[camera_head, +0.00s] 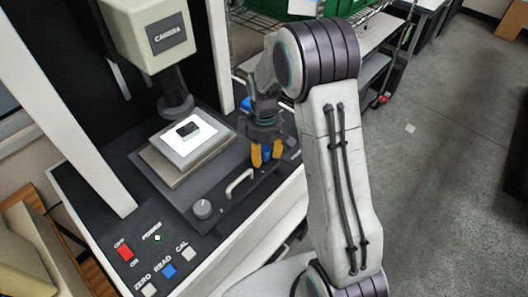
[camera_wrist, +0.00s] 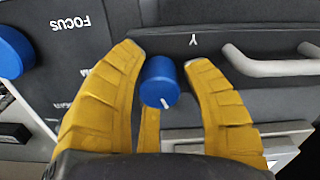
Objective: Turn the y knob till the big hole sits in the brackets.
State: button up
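The blue y knob (camera_wrist: 160,82), with a white index mark on its face, sits by the letter Y in the wrist view. My gripper (camera_wrist: 166,60) has its yellow fingers open on either side of it, with a narrow gap on the right. In the head view my gripper (camera_head: 263,155) points down at the front right of the stage, with the blue knob partly hidden between its fingers. A small dark block (camera_head: 187,129) lies on the bright stage plate (camera_head: 206,138) under the camera column. No big hole or brackets can be made out.
A curved handle (camera_head: 240,183) stands close beside the knob. A grey dial (camera_head: 203,209), red switch (camera_head: 124,250) and blue READ button (camera_head: 169,271) are on the panel. Another blue knob (camera_wrist: 12,50) is near FOCUS. Shelving stands behind; the floor at right is open.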

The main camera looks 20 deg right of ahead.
grip_shut()
dwell(0.3)
jog(key=m+b, duration=0.2)
jog(key=m, duration=0.1)
jog(key=shift+f+m, duration=0.15)
jog(key=shift+m, duration=0.25)
jog(key=m+b, duration=0.1)
jog(key=m, duration=0.3)
jog(key=shift+m+b, duration=0.3)
dwell(0.3)
jog(key=shift+o, duration=1.7)
grip_release()
